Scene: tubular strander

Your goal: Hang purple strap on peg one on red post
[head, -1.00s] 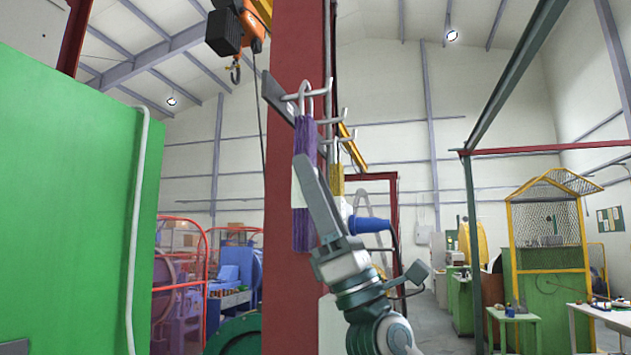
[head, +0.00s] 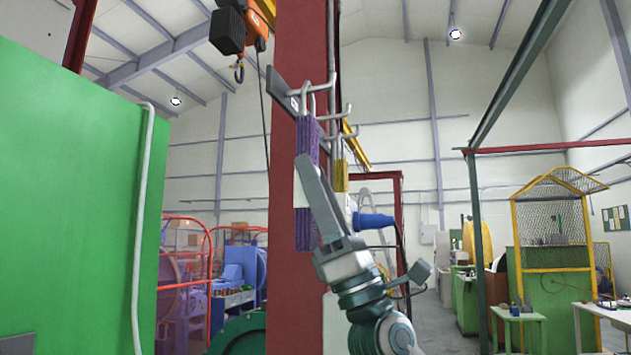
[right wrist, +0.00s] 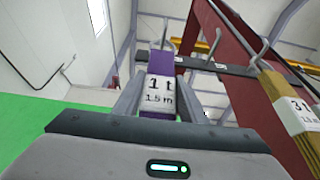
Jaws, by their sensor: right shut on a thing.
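The purple strap (head: 307,150) hangs upright at the red post (head: 296,40), just under the leftmost hook, peg one (head: 306,90), on the dark rail. Its white label reading "1 t 1.5 m" shows in the right wrist view (right wrist: 161,92). My right gripper (head: 308,178) is shut on the strap around this label; one finger covers part of it in the head view. The strap's top reaches the peg, but I cannot tell whether its loop is around the peg. My left gripper is not in view.
A yellow strap (head: 340,173) with a white label hangs on a peg farther along the rail (head: 286,92). A blue plug-like part (head: 373,221) is right of my gripper. A green cabinet (head: 70,190) fills the left; an orange hoist (head: 240,28) hangs above.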

